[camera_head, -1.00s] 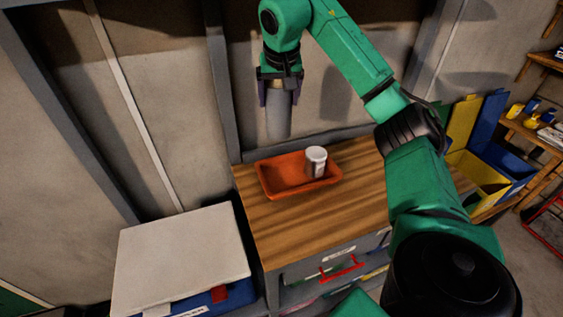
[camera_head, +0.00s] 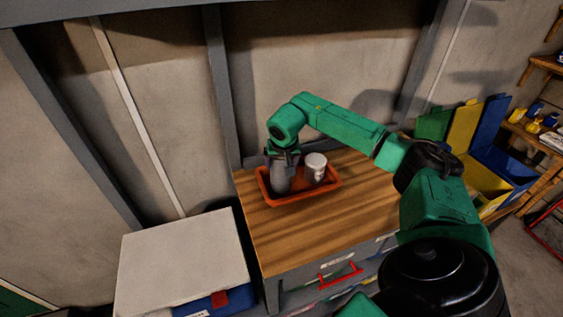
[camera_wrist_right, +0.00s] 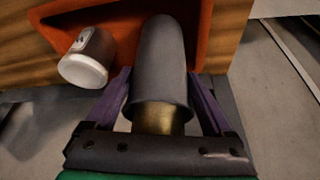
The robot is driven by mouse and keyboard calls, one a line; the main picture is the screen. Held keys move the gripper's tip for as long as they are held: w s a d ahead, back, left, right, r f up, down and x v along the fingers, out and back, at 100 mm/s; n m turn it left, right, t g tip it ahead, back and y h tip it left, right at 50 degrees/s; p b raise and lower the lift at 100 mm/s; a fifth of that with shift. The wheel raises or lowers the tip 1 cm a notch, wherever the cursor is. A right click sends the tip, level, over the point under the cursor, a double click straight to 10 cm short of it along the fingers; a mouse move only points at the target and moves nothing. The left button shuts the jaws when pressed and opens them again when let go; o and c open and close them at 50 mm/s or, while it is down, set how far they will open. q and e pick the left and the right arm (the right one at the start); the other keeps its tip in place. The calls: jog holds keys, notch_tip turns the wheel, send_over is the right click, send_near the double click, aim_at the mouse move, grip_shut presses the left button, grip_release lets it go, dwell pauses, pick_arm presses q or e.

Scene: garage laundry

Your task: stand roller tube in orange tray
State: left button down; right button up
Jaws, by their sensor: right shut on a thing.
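The grey roller tube (camera_head: 281,179) is upright within the left part of the orange tray (camera_head: 296,198), which sits on the wooden top. My right gripper (camera_head: 281,158) is shut on the tube's upper end from above. In the right wrist view, the tube (camera_wrist_right: 162,62) lies between the purple fingers, with a brassy end near the palm. The tray (camera_wrist_right: 215,40) shows behind it. The tube's lower end is hidden by the tray's front wall, so I cannot tell whether it touches the floor. My left gripper is not in view.
A white-topped can (camera_head: 315,168) stands in the tray just right of the tube; it also shows in the wrist view (camera_wrist_right: 88,57). The wooden top (camera_head: 330,215) is clear in front. A white-lidded box (camera_head: 182,262) is at left, coloured bins (camera_head: 487,150) at right.

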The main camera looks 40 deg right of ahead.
jog(key=o, duration=1.4)
jog(key=shift+f, duration=0.15)
jog(key=shift+o, duration=0.7)
jog(key=shift+r, duration=0.3)
jog(key=b+v, duration=0.2)
jog(key=v, duration=1)
jog(key=shift+a+f, duration=0.1)
jog(key=shift+f, duration=0.05)
